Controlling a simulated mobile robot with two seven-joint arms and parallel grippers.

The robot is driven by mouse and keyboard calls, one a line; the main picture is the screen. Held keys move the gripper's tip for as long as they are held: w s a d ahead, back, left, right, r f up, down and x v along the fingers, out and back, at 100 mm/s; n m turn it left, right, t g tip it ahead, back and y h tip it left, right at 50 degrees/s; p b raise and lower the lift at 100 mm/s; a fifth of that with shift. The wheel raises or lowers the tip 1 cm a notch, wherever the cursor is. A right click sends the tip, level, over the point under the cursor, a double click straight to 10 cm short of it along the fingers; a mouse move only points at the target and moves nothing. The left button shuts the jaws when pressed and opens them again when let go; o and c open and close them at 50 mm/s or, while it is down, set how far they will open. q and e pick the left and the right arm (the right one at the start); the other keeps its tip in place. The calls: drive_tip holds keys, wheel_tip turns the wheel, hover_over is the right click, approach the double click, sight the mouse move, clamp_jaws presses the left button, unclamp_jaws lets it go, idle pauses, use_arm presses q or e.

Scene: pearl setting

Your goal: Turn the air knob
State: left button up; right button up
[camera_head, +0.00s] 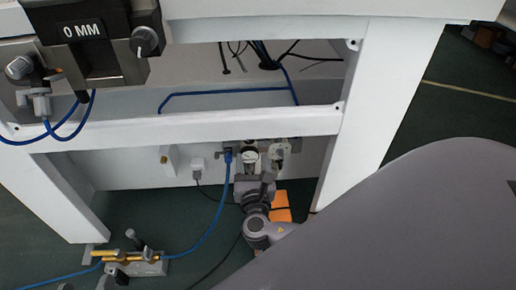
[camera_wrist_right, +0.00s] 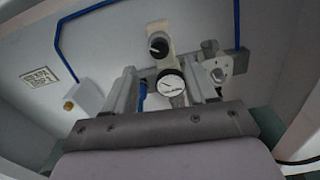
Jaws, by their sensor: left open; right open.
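The air unit sits on the white panel under the bench, with a round white gauge (camera_head: 250,155), which also shows in the right wrist view (camera_wrist_right: 170,84). In that view a black round knob (camera_wrist_right: 158,46) sits just above the gauge. My right gripper (camera_head: 254,180) is just in front of the unit. In the right wrist view its two fingers stand apart (camera_wrist_right: 160,72), with the gauge seen between them and the knob beyond the tips. It holds nothing that I can see. Whether a finger touches the unit cannot be told. My left gripper is not visible.
A white crossbar (camera_head: 200,128) runs above the unit, and a white leg (camera_head: 385,110) stands to its right. A blue hose (camera_head: 219,210) drops left of the unit to a floor fitting (camera_head: 135,262). Grey metal valve parts (camera_wrist_right: 222,66) lie right of the knob.

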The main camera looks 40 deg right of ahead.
sight(250, 144)
drive_tip(key=b+x, duration=0.2)
drive_tip(key=x, duration=0.5)
drive_tip(key=shift+w+b, duration=0.1)
drive_tip(key=shift+b, duration=0.2)
use_arm(q)
drive_tip(key=shift+s+a+r+m+t+y, duration=0.1)
drive_tip(key=shift+s+a+m+t+y, duration=0.1)
drive_tip(key=shift+a+t, duration=0.15)
drive_tip(key=shift+s+a+r+m+t+y, duration=0.1)
drive_tip(key=shift+a+m+t, duration=0.15)
drive_tip(key=shift+a, duration=0.15)
use_arm(e)
clamp_jaws()
